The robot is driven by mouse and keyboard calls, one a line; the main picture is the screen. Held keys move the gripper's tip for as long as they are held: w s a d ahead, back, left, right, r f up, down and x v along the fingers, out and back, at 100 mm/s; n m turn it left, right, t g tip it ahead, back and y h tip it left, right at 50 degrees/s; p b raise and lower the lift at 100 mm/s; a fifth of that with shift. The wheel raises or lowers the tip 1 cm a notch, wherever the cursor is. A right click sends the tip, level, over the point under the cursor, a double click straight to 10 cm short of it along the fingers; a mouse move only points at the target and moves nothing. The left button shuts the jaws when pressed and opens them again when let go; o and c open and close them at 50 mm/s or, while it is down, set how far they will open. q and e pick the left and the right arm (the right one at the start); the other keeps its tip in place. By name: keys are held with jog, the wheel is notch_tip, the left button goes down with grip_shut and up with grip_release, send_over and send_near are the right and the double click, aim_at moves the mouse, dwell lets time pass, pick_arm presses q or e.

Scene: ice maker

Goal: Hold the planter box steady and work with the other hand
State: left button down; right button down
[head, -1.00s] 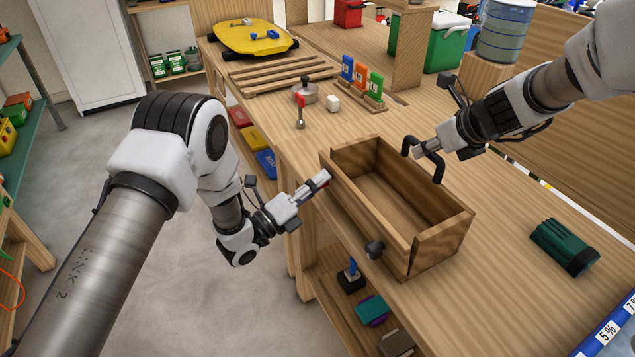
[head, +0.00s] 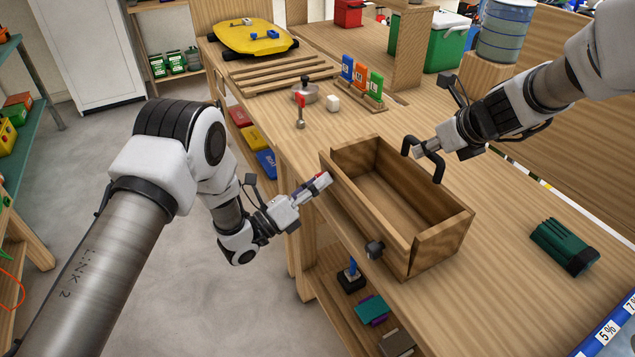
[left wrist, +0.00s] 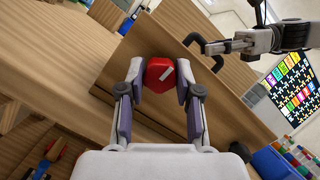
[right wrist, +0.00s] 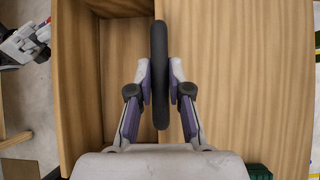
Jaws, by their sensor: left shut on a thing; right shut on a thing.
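The wooden planter box (head: 438,243) stands open and empty on the bench near its front edge. A black bar handle (head: 437,163) is on its far right side. My right gripper (head: 418,152) is shut on this handle, which also shows between the fingers in the right wrist view (right wrist: 159,70). My left gripper (head: 322,181) is shut on a red knob with a white mark (left wrist: 158,73) at the box's near left side. The fingers hide most of the knob in the head view. A black knob (head: 375,249) sits lower on the same side.
A dark green object (head: 564,246) lies on the bench at right. A lidded pot (head: 305,90), a white cube (head: 333,103), a red-topped tool (head: 300,112) and coloured cards (head: 361,78) stand behind the box.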

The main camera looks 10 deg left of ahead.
pick_arm(q)
jog(key=shift+f, duration=0.1)
jog(key=c, duration=0.8)
grip_release()
jog(key=shift+o, duration=0.2)
jog(key=v, duration=1.2)
notch_tip(320, 180, up, 7)
